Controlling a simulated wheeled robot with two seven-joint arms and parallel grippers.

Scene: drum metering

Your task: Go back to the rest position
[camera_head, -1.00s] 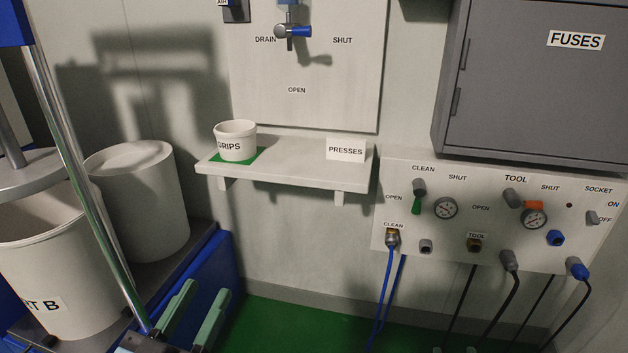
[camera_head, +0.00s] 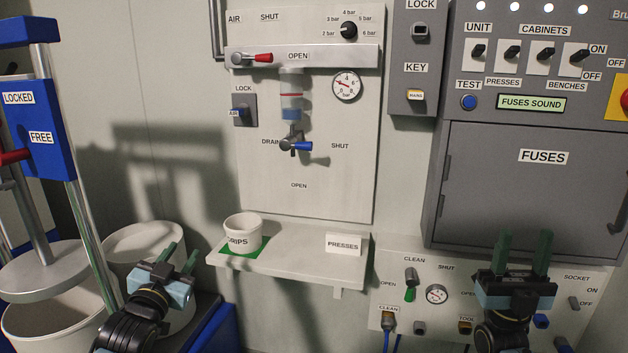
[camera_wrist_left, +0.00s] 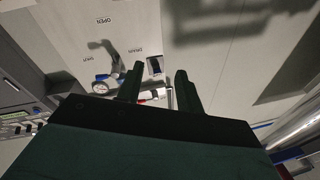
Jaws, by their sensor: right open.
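My left gripper (camera_head: 182,256) is in the lower left of the head view, in front of the white drums. Its two green fingers stand apart with nothing between them; the left wrist view also shows them apart and empty (camera_wrist_left: 158,90). My right gripper (camera_head: 523,245) is at the lower right, in front of the grey fuse cabinet and the socket panel in the picture. Its fingers point up, apart, with nothing between them.
A shelf (camera_head: 290,262) on the wall holds a white GRIPS cup (camera_head: 243,232) and a PRESSES card (camera_head: 343,244). Left stands a press with a blue head (camera_head: 40,120) and drums (camera_head: 140,243) below. The fuse cabinet (camera_head: 540,190) is at right. The space between my grippers looks clear.

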